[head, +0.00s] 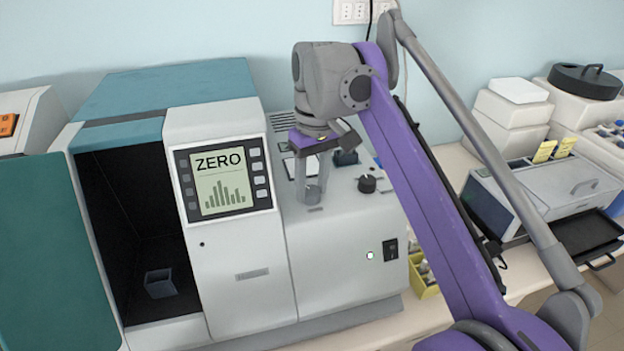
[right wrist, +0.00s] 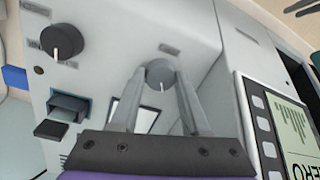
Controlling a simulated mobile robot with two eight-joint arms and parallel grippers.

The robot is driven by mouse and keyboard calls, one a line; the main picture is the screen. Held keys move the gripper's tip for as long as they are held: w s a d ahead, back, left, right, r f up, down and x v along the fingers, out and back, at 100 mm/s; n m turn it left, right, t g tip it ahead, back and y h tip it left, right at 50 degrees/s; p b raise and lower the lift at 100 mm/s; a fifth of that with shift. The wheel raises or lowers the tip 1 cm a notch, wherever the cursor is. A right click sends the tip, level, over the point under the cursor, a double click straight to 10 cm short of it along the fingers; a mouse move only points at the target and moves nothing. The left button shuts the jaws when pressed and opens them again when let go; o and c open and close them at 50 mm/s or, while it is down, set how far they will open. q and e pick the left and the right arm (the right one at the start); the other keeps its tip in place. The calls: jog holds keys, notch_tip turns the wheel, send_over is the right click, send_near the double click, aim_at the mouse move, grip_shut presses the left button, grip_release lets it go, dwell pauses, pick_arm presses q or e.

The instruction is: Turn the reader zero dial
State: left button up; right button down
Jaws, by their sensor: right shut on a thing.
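The reader (head: 240,290) is a white and teal bench instrument in the head view. Its screen (head: 221,180) shows the word ZERO above a bar graph. My right gripper (head: 313,192) reaches down onto the reader's sloping top, right of the screen. In the right wrist view its two fingers are shut on a small grey dial (right wrist: 160,74) with a white pointer line. The fingers mostly hide this dial in the head view. A second, darker knob (head: 367,184) sits to the right of the gripper, and it also shows in the right wrist view (right wrist: 62,42). My left gripper is not in view.
The reader's dark chamber stands open at left with a small cuvette holder (head: 160,283) inside. A power switch (head: 391,249) is on the front. A yellow bin (head: 424,280) stands beside the reader. A grey slide machine (head: 570,185) is at right.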

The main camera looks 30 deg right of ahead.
aim_at(314, 188)
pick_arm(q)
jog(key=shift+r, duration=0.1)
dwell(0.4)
pick_arm(e)
jog(key=shift+c, duration=1.9)
grip_release()
jog(key=shift+r, duration=0.1)
pick_arm(q)
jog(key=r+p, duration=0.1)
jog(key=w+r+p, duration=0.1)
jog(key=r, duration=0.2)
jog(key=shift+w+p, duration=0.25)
jog(key=shift+p, duration=0.15)
pick_arm(e)
notch_tip(314, 188, up, 11)
jog(key=shift+d+f, duration=0.2)
jog(key=shift+d, duration=0.15)
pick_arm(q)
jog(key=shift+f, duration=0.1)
pick_arm(e)
jog(key=shift+w, duration=0.1)
